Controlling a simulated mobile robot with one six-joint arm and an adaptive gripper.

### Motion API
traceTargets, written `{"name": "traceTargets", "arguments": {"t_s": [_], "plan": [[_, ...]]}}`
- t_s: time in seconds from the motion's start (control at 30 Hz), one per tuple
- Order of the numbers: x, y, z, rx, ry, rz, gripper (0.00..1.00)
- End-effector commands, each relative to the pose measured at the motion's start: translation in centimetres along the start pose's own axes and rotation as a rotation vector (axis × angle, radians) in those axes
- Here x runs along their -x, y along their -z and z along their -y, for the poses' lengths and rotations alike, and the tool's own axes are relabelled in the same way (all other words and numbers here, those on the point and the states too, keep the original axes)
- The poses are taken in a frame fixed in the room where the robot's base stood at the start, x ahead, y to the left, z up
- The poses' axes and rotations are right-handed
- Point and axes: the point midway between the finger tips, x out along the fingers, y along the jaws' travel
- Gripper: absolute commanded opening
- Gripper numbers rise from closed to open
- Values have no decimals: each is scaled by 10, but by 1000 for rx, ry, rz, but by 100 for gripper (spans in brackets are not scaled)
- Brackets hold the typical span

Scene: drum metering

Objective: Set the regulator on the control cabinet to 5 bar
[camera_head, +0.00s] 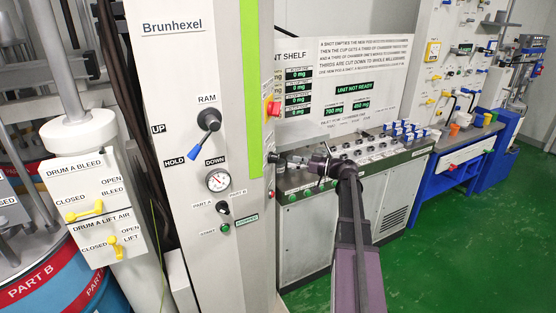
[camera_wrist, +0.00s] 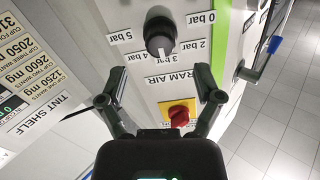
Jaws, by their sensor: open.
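The regulator is a black knob (camera_wrist: 159,32) on the cabinet side face, seen upside down in the wrist view. Labels around it run from 0 bar to 5 bar, with a RAM AIR label beside it. A pale mark on the knob appears to face the 3 bar label. My gripper (camera_wrist: 160,84) is open and empty, its two fingers spread short of the knob and apart from it. In the head view my gripper (camera_head: 284,160) is beside the right side of the control cabinet (camera_head: 185,70); the regulator cannot be made out there.
A red switch on a yellow plate (camera_wrist: 179,114) sits close to my right finger. A blue-handled lever (camera_wrist: 262,62) juts out at right. The cabinet front carries a gauge (camera_head: 218,180) and the RAM lever (camera_head: 207,122). Bench panels stand behind my arm; green floor is clear at right.

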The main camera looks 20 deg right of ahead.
Motion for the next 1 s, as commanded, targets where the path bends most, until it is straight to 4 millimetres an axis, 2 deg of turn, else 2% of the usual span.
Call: {"name": "traceTargets", "arguments": {"t_s": [0.2, 0.4, 0.6, 0.9, 0.93, 1.0], "plan": [[-33, 0, 0, 0, 2, 0, 84], [-54, 0, 0, 0, 1, 0, 84], [-64, 0, 0, 0, 1, 0, 84], [-65, 0, 0, 0, 1, 0, 84], [-65, 0, 0, 0, 1, 0, 81], [-65, 0, 0, 0, 1, 0, 60]]}}
